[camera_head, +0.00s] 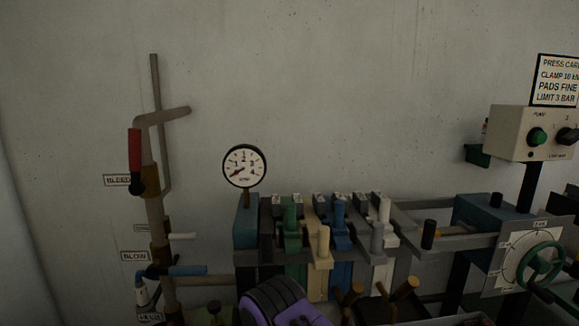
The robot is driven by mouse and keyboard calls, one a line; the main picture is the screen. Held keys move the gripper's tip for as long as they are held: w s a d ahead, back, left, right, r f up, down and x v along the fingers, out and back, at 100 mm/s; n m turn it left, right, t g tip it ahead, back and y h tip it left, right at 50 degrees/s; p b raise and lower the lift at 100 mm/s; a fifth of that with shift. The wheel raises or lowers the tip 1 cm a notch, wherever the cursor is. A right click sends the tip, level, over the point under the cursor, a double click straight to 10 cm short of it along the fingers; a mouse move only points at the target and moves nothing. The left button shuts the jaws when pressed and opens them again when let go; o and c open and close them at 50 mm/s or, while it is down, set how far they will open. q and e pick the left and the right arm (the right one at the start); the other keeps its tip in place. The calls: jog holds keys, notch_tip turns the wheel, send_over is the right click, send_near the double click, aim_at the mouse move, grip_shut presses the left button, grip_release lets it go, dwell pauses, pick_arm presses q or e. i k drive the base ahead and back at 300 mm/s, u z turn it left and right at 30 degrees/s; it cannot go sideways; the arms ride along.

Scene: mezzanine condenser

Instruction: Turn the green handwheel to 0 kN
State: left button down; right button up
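The green handwheel (541,266) is at the far right, mounted in front of a pale round dial on a grey square plate (497,281). The dial carries small markings around its edge; they are too small to read surely, and I cannot tell which value the wheel is set to. The wheel partly covers the dial. Neither of my grippers can be made out in this view, and nothing is seen holding the wheel.
A round pressure gauge (244,166) stands above a row of coloured clamps (339,222). Pipes with a red lever (135,157) and a blue lever (187,271) are at left. A control box (513,135) is above the wheel. A purple-and-black object (283,302) is at the bottom.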

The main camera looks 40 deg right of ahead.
aim_at(531, 259)
jog(key=z, duration=1.1)
